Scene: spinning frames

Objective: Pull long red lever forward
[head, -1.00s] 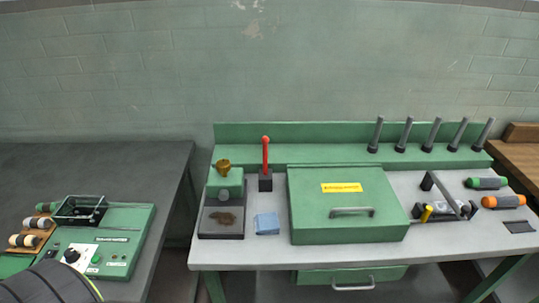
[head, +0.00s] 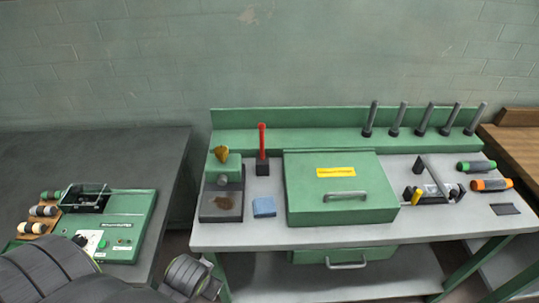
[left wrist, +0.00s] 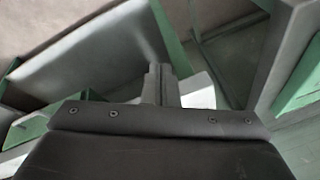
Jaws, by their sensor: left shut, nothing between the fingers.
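The long red lever (head: 262,141) stands upright in a small black base on the workbench, left of the green lidded box. My left gripper (head: 214,288) shows at the bottom of the head view, low in front of the bench's front edge and well short of the lever. In the left wrist view its fingers (left wrist: 159,84) are together with nothing between them. The lever cannot be made out in the left wrist view. My right gripper is in neither view.
The green box (head: 300,195) has a handle and yellow label. Left of the lever stands a green device with a brass cup (head: 221,153); a blue block (head: 264,207) lies in front. Upright grey rods (head: 398,119) stand at the back right. A dark table (head: 110,160) is at left.

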